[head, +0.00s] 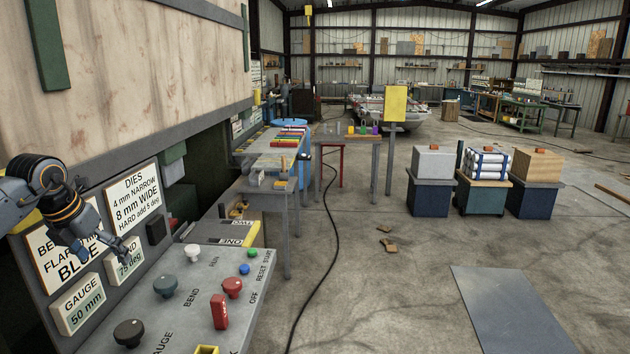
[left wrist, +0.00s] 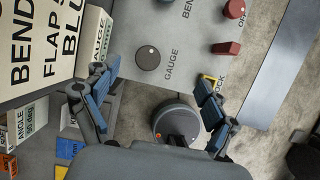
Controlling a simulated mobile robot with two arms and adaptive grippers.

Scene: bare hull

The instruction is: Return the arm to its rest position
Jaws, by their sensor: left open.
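My left arm comes in from the left in the head view. Its left gripper (head: 104,252) hangs in front of the sign boards above the sloped grey control panel (head: 180,311). In the left wrist view the two blue-padded fingers of this gripper (left wrist: 155,82) stand wide apart with nothing between them. The gauge knob (left wrist: 148,58) lies beyond the fingers on the panel. The dark gauge knob also shows at the bottom of the head view (head: 129,333). My right gripper is not in either view.
The panel carries a white run knob (head: 193,252), a bend knob (head: 165,286), a red off knob (head: 232,287) and a red block-shaped handle (head: 220,312). A "GAUGE 50 mm" block (head: 82,303) stands behind. Open concrete floor lies to the right, with a flat grey sheet (head: 510,310).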

